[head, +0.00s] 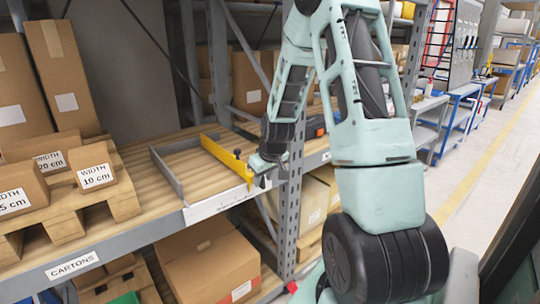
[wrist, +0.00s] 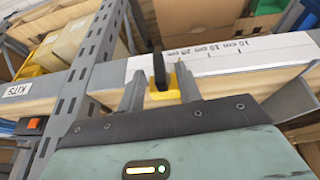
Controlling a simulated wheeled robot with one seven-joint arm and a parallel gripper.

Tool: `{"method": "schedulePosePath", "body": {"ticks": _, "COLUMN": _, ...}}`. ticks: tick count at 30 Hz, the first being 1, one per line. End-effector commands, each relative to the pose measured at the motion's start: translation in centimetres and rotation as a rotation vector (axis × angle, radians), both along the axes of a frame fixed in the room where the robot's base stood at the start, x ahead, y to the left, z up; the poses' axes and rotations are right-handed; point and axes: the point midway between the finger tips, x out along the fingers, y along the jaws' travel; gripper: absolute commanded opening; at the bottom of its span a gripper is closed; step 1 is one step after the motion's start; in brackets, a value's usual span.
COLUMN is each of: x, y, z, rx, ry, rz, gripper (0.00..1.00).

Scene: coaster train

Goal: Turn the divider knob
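The black divider knob (wrist: 159,70) stands upright at that end, a narrow bar. My gripper (wrist: 160,88) is open, with one finger on each side of the knob and visible gaps to both. I cannot tell how deep the knob sits between the fingertips. In the head view my gripper (head: 262,168) is at the divider's front end and partly hides it.
A white scale strip (wrist: 225,52) with centimetre marks runs along the shelf's front edge. Cartons marked with widths, such as the 10 cm box (head: 94,177), stand at the left on a pallet. A perforated grey upright (head: 289,215) stands close to the right of my gripper.

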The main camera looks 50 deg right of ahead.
Motion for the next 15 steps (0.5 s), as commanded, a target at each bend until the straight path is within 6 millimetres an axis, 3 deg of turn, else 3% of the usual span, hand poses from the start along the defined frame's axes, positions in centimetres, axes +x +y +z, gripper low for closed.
{"method": "schedulePosePath", "body": {"ticks": 6, "x": -1.8, "y": 0.6, "z": 4.8, "rx": -0.004, "ry": -0.004, "rz": -0.003, "gripper": 0.35}}
{"method": "schedulePosePath", "body": {"ticks": 15, "x": -3.8, "y": 1.6, "z": 10.0, "rx": -0.003, "ry": -0.002, "rz": -0.002, "gripper": 0.35}}
